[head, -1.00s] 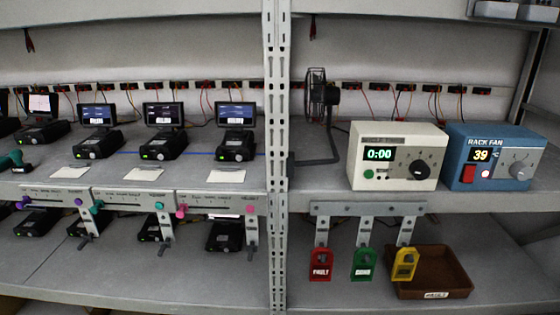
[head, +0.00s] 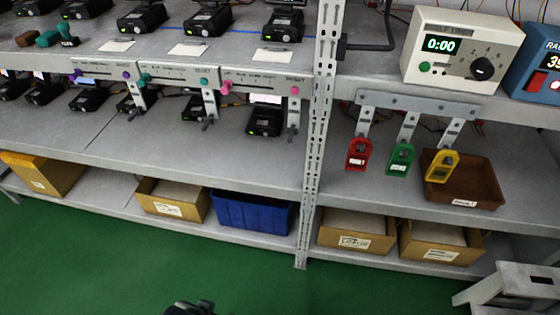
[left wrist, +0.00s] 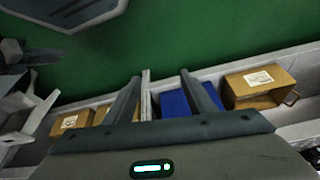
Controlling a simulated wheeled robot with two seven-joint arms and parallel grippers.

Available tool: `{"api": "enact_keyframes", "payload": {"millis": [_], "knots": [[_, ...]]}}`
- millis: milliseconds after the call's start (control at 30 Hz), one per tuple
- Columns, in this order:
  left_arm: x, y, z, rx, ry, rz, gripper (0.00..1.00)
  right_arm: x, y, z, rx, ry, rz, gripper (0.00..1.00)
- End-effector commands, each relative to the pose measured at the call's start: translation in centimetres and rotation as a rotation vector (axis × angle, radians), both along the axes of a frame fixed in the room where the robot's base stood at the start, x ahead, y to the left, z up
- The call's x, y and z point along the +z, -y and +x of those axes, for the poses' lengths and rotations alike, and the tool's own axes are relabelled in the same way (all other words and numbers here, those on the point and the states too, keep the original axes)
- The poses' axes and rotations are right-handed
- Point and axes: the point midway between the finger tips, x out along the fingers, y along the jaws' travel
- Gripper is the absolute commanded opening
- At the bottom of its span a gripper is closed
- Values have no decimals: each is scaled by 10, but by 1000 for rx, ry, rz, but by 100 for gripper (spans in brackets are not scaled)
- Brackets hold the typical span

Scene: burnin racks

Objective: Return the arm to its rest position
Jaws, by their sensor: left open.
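My left gripper (left wrist: 160,80) is open and empty in the left wrist view. Its two dark fingers stand apart over the green floor and the bottom shelf, with a blue bin (left wrist: 177,103) behind them. In the head view, only a small dark part at the bottom edge shows, perhaps of my left arm; its fingers cannot be made out there.
Bottom shelf: blue bin (head: 252,212), cardboard boxes (head: 357,232). Above: red (head: 358,155), green (head: 401,160) and yellow (head: 441,167) tags, brown tray (head: 485,187). A grey stepped stand (head: 520,285) is at lower right. Green floor (head: 100,270) is clear at lower left.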

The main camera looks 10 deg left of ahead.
Motion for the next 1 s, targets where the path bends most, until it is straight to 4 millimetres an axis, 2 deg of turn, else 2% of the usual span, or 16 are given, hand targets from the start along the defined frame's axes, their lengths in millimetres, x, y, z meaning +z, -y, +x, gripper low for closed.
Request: {"api": "enact_keyframes", "payload": {"millis": [300, 467, 600, 800, 1000], "knots": [[-108, 18, 26, -16, 80, -31, 50, 0, 0, 0, 0, 0, 0, 31], [-162, 28, 27, -25, 130, -51, 50, 0, 0, 0, 0, 0, 0, 31], [-206, 35, 20, -35, 172, -67, 50, 0, 0, 0, 0, 0, 0, 31], [-252, 42, 3, -48, 231, -89, 50, 0, 0, 0, 0, 0, 0, 31], [-272, 45, -10, -56, 266, -102, 50, 0, 0, 1, 0, 1, 0, 31]]}}
